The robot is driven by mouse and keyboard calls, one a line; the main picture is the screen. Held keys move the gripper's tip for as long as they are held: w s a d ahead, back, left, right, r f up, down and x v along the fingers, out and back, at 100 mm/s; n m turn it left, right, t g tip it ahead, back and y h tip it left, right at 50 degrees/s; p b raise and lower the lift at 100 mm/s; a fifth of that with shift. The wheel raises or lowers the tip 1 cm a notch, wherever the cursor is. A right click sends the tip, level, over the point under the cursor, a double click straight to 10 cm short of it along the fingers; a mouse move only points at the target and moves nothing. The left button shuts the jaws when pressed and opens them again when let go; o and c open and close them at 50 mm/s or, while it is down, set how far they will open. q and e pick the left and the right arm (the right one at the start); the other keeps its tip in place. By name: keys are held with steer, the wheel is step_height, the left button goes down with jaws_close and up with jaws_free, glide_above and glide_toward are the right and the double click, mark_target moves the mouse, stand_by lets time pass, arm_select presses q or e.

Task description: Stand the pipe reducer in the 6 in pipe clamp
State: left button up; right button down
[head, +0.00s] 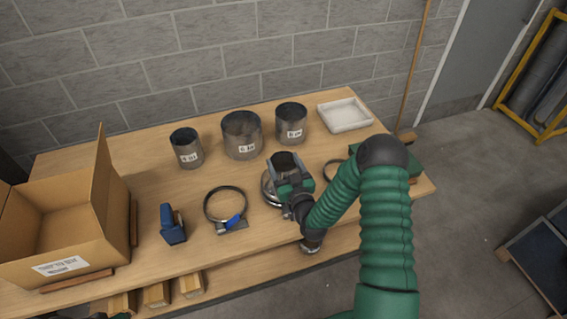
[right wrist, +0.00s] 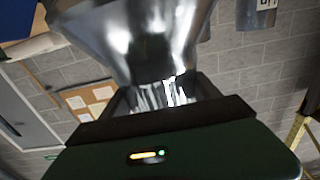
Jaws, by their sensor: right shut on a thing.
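The pipe reducer is a shiny metal cone; in the head view its wide rim (head: 268,190) faces down and it looks roughly upright. My right gripper (head: 293,186) is shut on its narrower part, seen close in the right wrist view (right wrist: 145,40). I cannot tell whether the rim touches the table. A dark ring clamp with a blue handle (head: 208,212) lies flat to the left of the reducer. Another dark ring (head: 327,169) lies to the right, mostly hidden by my right arm. I cannot read either ring's size. A sliver of my left arm shows at the bottom edge, without fingers.
Three labelled metal pipes, left (head: 187,148), middle (head: 242,136) and right (head: 291,124), stand along the back of the wooden table (head: 100,160). A white tray (head: 344,115) sits at back right. A blue tool (head: 173,226) and an open cardboard box (head: 50,235) are at left.

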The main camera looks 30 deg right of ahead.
steer(key=shift+d, duration=0.1)
steer(key=shift+c, duration=1.8)
jaws_free()
steer(key=shift+s+d, duration=0.1)
steer(key=shift+d, duration=0.1)
steer(key=shift+o, duration=1.4)
arm_select(q)
steer(key=shift+d+r, duration=0.1)
steer(key=shift+d, duration=0.1)
arm_select(e)
steer(key=shift+a, duration=0.15)
arm_select(q)
steer(key=shift+a, duration=0.1)
arm_select(e)
steer(key=shift+a, duration=0.1)
steer(key=v, duration=0.3)
steer(key=b+v, duration=0.1)
steer(key=v, duration=0.2)
steer(key=b+v, duration=0.1)
steer(key=v, duration=0.2)
steer(key=shift+s+f, duration=0.3)
steer(key=shift+s, duration=0.05)
arm_select(q)
steer(key=r+p, duration=0.1)
steer(key=p, duration=0.2)
steer(key=shift+s, duration=0.15)
arm_select(e)
steer(key=v, duration=0.7)
steer(key=shift+r, duration=0.2)
